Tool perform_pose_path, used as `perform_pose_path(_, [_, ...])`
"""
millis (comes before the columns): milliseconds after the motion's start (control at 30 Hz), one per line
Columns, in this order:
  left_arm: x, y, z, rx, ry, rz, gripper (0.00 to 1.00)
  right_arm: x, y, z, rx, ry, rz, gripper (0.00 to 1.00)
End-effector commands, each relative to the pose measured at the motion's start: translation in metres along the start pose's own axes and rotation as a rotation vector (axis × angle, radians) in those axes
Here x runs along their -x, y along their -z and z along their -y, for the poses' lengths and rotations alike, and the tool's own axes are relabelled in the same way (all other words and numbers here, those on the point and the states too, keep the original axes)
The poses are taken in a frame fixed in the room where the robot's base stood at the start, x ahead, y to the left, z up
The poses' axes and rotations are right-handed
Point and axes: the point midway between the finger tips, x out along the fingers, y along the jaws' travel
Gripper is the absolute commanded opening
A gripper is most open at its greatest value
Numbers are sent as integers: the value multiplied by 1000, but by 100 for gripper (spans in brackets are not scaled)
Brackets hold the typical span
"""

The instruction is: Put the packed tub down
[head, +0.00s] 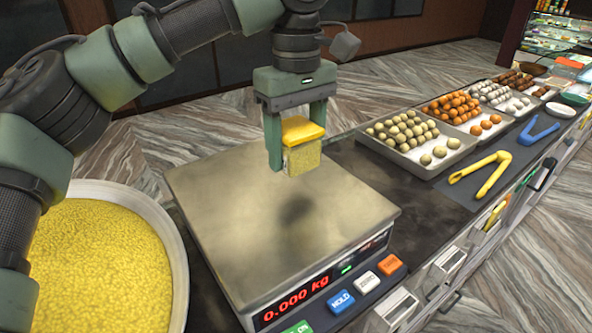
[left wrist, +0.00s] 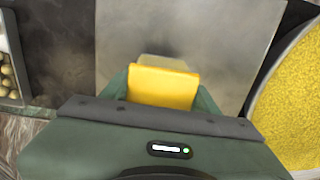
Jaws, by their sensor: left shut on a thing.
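The tub (head: 304,158) is a small clear box filled with yellow grains, with a yellow top (head: 302,130). My left gripper (head: 298,160) is shut on it and holds it upright above the scale plate (head: 270,215). A soft shadow lies on the plate below, and the tub looks clear of the metal. The scale display (head: 295,302) reads 0.000 kg. In the left wrist view the yellow top (left wrist: 162,88) sits between the fingers, over the grey plate (left wrist: 185,35). My right gripper is not in view.
A large bowl of yellow grains (head: 178,235) stands left of the scale. Trays of round sweets (head: 415,165) line the counter to the right. The scale plate is bare.

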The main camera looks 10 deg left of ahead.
Motion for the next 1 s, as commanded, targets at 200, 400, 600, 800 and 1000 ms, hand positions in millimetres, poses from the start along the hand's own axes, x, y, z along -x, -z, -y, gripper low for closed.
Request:
perform_pose_path(200, [-18,0,0,-2,1,0,15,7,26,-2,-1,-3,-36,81])
perform_pose_path(400, [-46,0,0,0,0,0,15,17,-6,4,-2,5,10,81])
perform_pose_path(600, [-53,0,0,0,-1,0,15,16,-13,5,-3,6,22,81])
perform_pose_path(800, [-54,0,0,-1,0,0,62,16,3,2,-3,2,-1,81])
perform_pose_path(1000, [-54,0,0,-1,0,0,81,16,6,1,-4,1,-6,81])
